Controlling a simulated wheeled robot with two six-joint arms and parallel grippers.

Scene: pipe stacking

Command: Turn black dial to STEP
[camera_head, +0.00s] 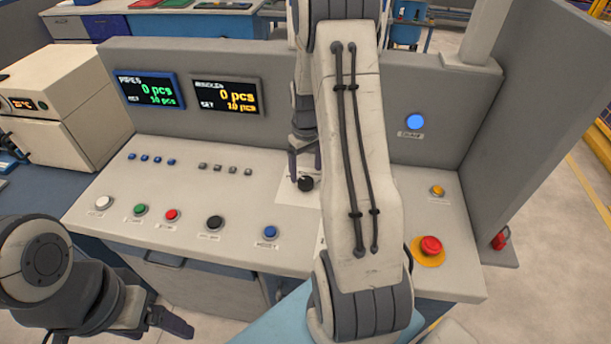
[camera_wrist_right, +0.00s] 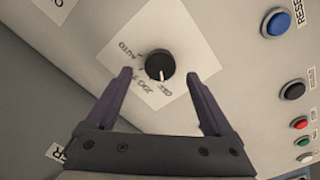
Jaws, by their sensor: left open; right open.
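The black dial (camera_head: 306,183) sits on a white label plate on the sloped console; in the right wrist view the dial (camera_wrist_right: 159,63) shows whole. My right gripper (camera_wrist_right: 159,74) is open, with one finger on each side of the dial and gaps visible. In the head view the right gripper (camera_head: 304,148) is just above the dial, partly hidden by my arm. My left gripper (camera_head: 172,328) is open and empty at the lower left, away from the dial.
A blue button (camera_head: 269,232), a black button (camera_head: 214,222), a red button (camera_head: 171,215) and others line the console front. A red emergency button (camera_head: 430,245) is at the right. Two displays (camera_head: 227,95) stand behind. My right arm hides the console's middle.

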